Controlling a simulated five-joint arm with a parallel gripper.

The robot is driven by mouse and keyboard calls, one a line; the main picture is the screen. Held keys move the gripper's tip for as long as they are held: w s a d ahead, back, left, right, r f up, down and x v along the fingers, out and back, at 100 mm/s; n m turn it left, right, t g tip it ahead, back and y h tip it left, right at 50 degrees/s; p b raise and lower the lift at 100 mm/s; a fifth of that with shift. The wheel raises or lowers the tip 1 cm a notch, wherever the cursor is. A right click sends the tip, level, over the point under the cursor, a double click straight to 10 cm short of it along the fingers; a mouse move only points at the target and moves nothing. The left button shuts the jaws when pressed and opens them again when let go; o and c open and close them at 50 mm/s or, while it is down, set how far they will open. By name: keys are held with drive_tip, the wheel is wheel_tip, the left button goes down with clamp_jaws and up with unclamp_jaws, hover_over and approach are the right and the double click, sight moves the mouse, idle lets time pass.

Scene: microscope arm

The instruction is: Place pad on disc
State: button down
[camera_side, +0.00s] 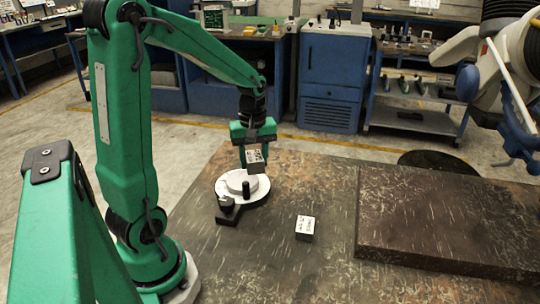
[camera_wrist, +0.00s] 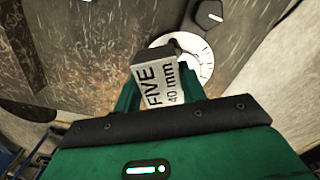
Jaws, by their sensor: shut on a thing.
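My gripper (camera_side: 256,146) is shut on a small block with a white printed face (camera_side: 256,160), perhaps the pad. In the wrist view the block (camera_wrist: 168,80) reads "FIVE 40 mm" and sits between the green fingers (camera_wrist: 160,90). The white disc (camera_side: 262,190) lies on the table below the gripper, with a smaller raised round part in its middle. The held block is above the disc and apart from it in the side view. In the wrist view the disc (camera_wrist: 205,60) has tick marks at its edge and is partly hidden by the block and a finger.
A black base (camera_side: 228,216) with a knob and a short black post (camera_side: 246,188) stands at the disc's near side. A second white-faced block (camera_side: 305,228) lies on the table to the right. A raised dark slab (camera_side: 450,220) fills the table's right side.

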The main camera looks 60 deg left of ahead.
hover_over(242, 179)
wheel_tip(242, 179, down, 4)
drive_tip(key=shift+d+f, duration=0.1)
drive_tip(key=shift+f, duration=0.05)
drive_tip(key=shift+f, duration=2)
drive_tip(key=shift+f, duration=0.15)
drive_tip(key=c, duration=0.8)
unclamp_jaws()
wheel_tip(242, 179, up, 12)
drive_tip(key=shift+r, duration=0.15)
drive_tip(key=shift+d, duration=0.15)
